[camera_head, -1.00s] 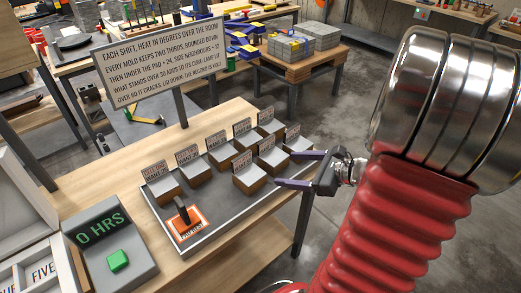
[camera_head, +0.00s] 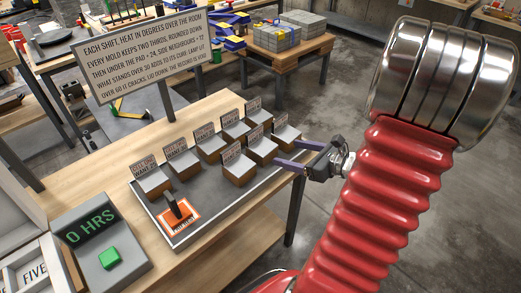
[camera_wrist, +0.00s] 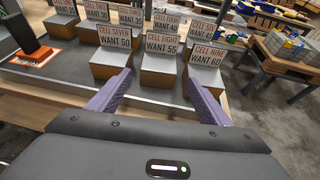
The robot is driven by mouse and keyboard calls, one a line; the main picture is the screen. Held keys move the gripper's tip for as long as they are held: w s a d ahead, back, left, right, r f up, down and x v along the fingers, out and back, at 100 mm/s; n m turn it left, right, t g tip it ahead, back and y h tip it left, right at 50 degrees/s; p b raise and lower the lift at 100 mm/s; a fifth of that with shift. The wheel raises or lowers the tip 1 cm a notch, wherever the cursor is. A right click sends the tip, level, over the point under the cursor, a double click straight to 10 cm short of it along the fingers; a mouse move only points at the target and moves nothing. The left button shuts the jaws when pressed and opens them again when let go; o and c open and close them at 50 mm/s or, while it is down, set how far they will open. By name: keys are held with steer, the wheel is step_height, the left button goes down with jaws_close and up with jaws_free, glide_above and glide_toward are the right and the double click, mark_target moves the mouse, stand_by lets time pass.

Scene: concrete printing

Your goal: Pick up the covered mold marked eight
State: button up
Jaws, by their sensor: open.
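The mold marked eight (camera_wrist: 160,69) is a brown block with a grey top and a sign reading "CELL EIGHT WANT 55". It stands in the middle of the near row in the wrist view. In the head view it is the middle front block (camera_head: 262,150). My gripper (camera_wrist: 160,78) is open and empty, its two purple fingers pointing at this block from either side. In the head view my gripper (camera_head: 273,148) reaches in from the right at the tray edge. Whether the fingers touch the block cannot be told.
Cell seven (camera_wrist: 109,64) and cell nine (camera_wrist: 204,74) stand close on either side. More blocks stand behind on the grey tray (camera_head: 210,207). An orange pad with a dark lever (camera_head: 180,213) and a "0 HRS" box (camera_head: 102,245) are to the left. A sign board (camera_head: 145,52) stands behind.

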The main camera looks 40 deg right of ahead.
glide_toward(262, 146)
steer(key=shift+f+x, duration=0.25)
steer(key=shift+x, duration=1.15)
steer(key=shift+d, duration=0.15)
steer(key=shift+x, duration=2.55)
steer(key=shift+r, duration=0.1)
steer(key=c, duration=1.3)
steer(key=shift+r, duration=0.15)
steer(key=shift+r, duration=4.9)
